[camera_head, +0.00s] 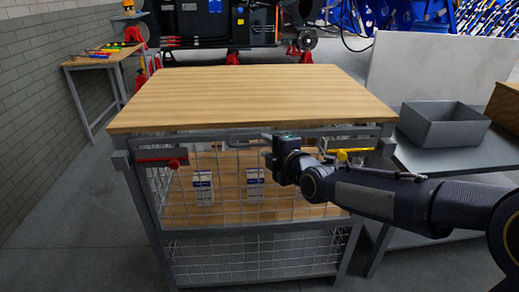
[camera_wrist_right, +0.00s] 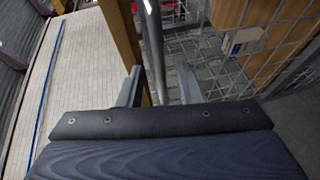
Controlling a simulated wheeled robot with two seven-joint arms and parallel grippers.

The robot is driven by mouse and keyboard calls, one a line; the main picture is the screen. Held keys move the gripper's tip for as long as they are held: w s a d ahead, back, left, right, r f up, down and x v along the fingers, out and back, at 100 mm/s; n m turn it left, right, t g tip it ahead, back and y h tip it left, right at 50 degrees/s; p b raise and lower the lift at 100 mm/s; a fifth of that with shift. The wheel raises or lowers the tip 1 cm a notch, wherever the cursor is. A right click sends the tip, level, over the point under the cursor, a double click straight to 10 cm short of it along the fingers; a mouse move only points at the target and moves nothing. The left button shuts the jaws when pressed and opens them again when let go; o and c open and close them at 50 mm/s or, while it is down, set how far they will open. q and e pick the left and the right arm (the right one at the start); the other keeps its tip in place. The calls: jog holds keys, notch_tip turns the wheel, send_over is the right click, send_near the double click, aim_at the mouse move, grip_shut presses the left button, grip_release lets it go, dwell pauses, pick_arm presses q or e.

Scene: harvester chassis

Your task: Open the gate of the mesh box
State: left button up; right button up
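The mesh box has a wooden top (camera_head: 250,95) and a grey frame. Its front gate of wire mesh (camera_head: 225,172) stands upright across the front and looks closed. A red latch (camera_head: 160,161) is at the gate's upper left, and a yellow one (camera_head: 350,153) at the upper right, partly behind my arm. My right gripper (camera_head: 268,148) is at the gate's upper edge, just under the wooden top. In the right wrist view its two fingers (camera_wrist_right: 160,86) are apart, with a grey bar (camera_wrist_right: 154,45) running between them; contact cannot be told. My left gripper is out of view.
White-and-blue cartons (camera_head: 203,188) stand inside the box behind the mesh. A grey bin (camera_head: 443,124) sits on a side table at right. A wooden workbench (camera_head: 105,57) with tools stands at back left. The floor (camera_head: 75,205) left of the box is clear.

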jog(key=shift+x, duration=1.4)
grip_shut()
